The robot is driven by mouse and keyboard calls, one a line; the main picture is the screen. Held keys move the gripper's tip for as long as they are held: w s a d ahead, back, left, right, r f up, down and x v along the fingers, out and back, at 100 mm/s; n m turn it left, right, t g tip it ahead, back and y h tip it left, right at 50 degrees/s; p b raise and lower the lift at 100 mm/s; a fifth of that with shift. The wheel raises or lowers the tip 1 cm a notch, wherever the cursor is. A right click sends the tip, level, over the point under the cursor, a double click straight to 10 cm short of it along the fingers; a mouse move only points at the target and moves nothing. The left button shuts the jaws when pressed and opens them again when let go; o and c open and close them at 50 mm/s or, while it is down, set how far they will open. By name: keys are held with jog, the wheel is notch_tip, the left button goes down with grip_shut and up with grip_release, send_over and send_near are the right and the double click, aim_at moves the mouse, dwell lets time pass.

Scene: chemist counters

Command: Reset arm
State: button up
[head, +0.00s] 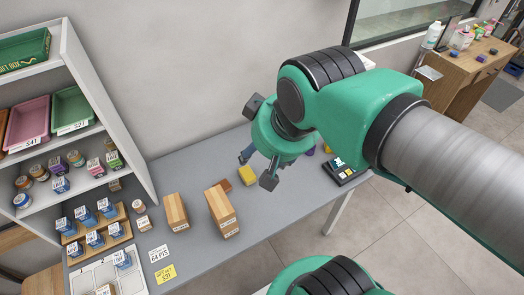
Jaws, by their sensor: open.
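My green arm reaches in from the right in the head view. My gripper (259,145) hangs over the grey counter (262,228), with its dark fingers spread apart. It is open, and no object shows between the fingers. A yellow block (247,175) appears just behind and below the fingers; I cannot tell the exact gap. My arm and gripper hide part of the counter and the wall.
Two wooden blocks, a left one (176,212) and a right one (222,211), stand on the counter. A white shelf (106,84) with trays and jars is at left. A black card terminal (340,174) sits near the counter's right end. A wooden desk (457,72) stands beyond.

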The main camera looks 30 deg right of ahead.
jog(key=shift+s+f, duration=0.2)
jog(key=shift+s, duration=0.1)
notch_tip(320, 180, down, 6)
jog(key=b, duration=0.6)
jog(key=shift+f, duration=0.25)
